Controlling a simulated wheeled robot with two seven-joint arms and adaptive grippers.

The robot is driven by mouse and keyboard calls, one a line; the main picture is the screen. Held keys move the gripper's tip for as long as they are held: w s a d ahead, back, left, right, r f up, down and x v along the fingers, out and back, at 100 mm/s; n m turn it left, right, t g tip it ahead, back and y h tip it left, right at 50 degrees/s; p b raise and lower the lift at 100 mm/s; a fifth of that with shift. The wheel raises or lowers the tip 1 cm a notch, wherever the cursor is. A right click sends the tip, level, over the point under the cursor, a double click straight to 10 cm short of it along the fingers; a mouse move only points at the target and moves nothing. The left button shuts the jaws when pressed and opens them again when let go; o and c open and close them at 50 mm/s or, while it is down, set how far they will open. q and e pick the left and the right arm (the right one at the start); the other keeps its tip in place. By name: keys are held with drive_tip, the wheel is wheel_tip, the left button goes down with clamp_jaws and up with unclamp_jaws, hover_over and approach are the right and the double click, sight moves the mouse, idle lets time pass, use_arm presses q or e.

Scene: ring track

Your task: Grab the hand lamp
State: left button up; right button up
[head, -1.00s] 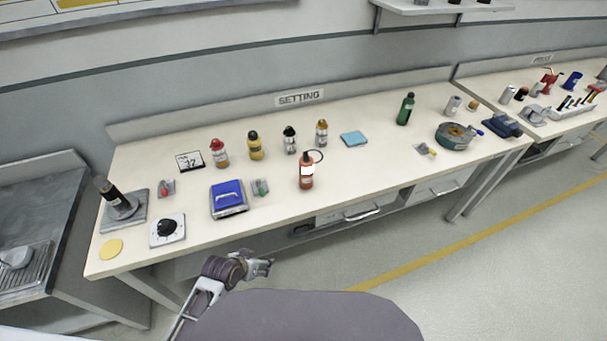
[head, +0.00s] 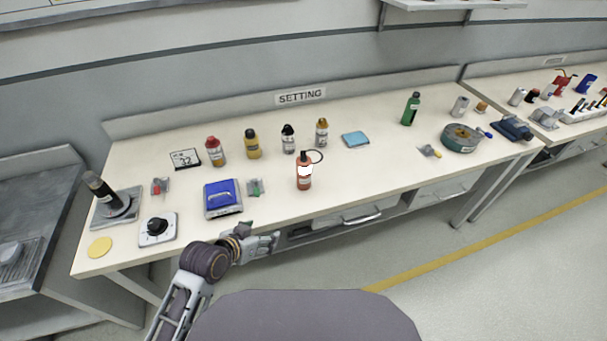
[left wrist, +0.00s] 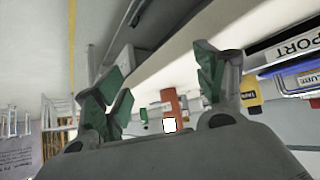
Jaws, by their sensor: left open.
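The hand lamp (head: 304,183), which I take to be the orange-red cylinder with a white patch, dark top and dark loop, stands upright near the front edge of the bench (head: 352,180). My left gripper (head: 272,242) is in front of the bench edge, left of and nearer than the lamp, and apart from it. In the left wrist view the orange-red cylinder (left wrist: 171,105) shows between the open green-padded fingers (left wrist: 160,85), some way beyond them. Nothing is in the fingers. My right gripper is not in view.
Several bottles stand behind the lamp, including a yellow one (head: 253,145) and a red one (head: 215,152). A blue box (head: 222,198) and a small green-marked part (head: 255,188) lie to its left. The bench front right of the lamp is clear. A drawer handle (head: 362,217) is below.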

use_arm(q)
drive_tip(key=w+d+r+t+h, duration=0.4)
drive_tip(key=w+d+r+t, duration=0.2)
drive_tip(key=w+r+t, duration=0.1)
drive_tip(key=shift+w+d+r+m+t, duration=0.2)
drive_tip(key=shift+w+r+m+t, duration=0.15)
drive_tip(key=shift+w+r, duration=0.6)
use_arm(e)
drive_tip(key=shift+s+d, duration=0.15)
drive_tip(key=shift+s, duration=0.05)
use_arm(q)
drive_tip(key=shift+w+f, duration=0.25)
drive_tip(key=shift+w, duration=0.05)
